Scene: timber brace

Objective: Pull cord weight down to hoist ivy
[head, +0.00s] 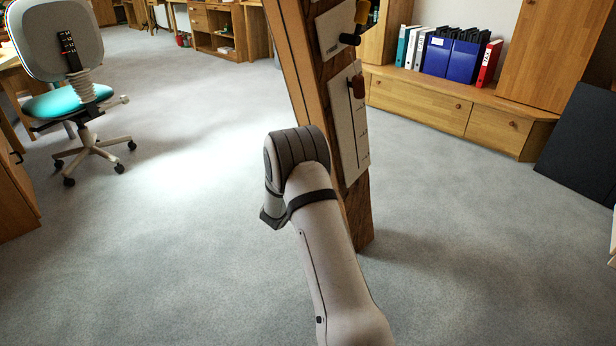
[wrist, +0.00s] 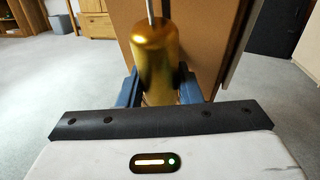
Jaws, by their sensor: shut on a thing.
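The cord weight (wrist: 155,48) is a shiny brass-coloured cylinder with a rounded shoulder, upright in the wrist view. A thin pale cord (wrist: 151,8) runs up from its top and out of the picture. My gripper (wrist: 158,88) has its two dark blue fingers on either side of the weight, shut on it. The timber brace (head: 298,75) leans up through the middle of the head view, with my arm in front of its lower part. My fingers and the weight are hidden there behind my arm. I see no ivy in either view.
The brace carries a pale panel (head: 340,125) with a slot and a brown-red knob (head: 358,88), below another plate (head: 338,30). An office chair (head: 75,100) stands at left. A low wooden cabinet (head: 418,100) with binders stands at back right. Grey carpet (head: 190,230) is clear around the brace.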

